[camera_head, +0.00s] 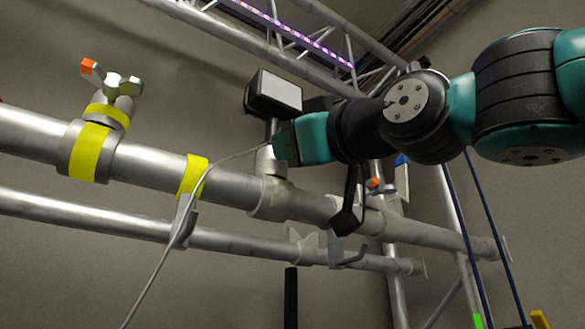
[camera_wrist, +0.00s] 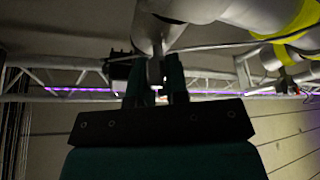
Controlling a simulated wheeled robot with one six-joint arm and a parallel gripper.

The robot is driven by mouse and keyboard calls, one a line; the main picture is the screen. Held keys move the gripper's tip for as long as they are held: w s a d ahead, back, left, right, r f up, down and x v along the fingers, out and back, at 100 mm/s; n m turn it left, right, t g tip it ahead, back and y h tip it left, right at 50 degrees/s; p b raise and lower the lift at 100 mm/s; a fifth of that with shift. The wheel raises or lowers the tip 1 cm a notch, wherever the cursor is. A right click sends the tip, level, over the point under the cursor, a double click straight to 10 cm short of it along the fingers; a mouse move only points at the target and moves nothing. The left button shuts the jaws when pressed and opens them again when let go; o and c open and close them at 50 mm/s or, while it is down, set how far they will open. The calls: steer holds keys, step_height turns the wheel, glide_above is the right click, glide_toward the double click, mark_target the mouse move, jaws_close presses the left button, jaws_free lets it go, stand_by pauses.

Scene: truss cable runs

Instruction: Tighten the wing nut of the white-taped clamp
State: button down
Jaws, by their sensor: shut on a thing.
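The clamp with a pale, whitish band (camera_head: 268,196) sits around the upper pipe in the middle of the head view. Its pale neck also shows in the wrist view (camera_wrist: 156,32). My gripper (camera_head: 279,148) is at the top of this neck, coming from the right. In the wrist view its two fingers (camera_wrist: 156,82) are shut on a small grey part at the end of the neck, which looks like the wing nut (camera_wrist: 155,74). The fingers hide most of it, so its angle cannot be told.
A yellow-taped clamp (camera_head: 90,152) with an orange-tipped wing nut (camera_head: 112,84) stands at left. A thin grey cable (camera_head: 160,262) passes a yellow-taped hook (camera_head: 192,176) towards my gripper. A lamp-like box (camera_head: 275,94) is just above. Another orange-tipped nut (camera_head: 375,184) is at right.

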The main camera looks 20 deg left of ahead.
steer(key=m+t+h+b, duration=0.1)
steer(key=m+t, duration=0.1)
steer(key=m, duration=0.2)
steer(key=m+t+h+b, duration=0.1)
steer(key=m+t, duration=0.1)
steer(key=m, duration=0.3)
steer(key=shift+a+f, duration=0.1)
steer(key=m+t+h, duration=0.1)
steer(key=m, duration=0.2)
steer(key=m+h, duration=0.1)
steer(key=m, duration=0.2)
steer(key=m+t+h, duration=0.1)
steer(key=m+h, duration=0.1)
steer(key=m, duration=0.1)
steer(key=shift+t+p, duration=0.3)
steer(key=shift+p, duration=0.05)
steer(key=m+h+p, duration=0.1)
steer(key=m, duration=0.1)
steer(key=m+h+p, duration=0.1)
steer(key=m, duration=0.2)
steer(key=m+h+p, duration=0.1)
steer(key=m, duration=0.2)
steer(key=shift+r, duration=0.25)
steer(key=m+h+p, duration=0.1)
steer(key=m, duration=0.1)
steer(key=m+g+p, duration=0.1)
steer(key=m, duration=0.2)
steer(key=shift+f+h, duration=0.15)
steer(key=shift+h, duration=0.25)
steer(key=shift+p, duration=0.3)
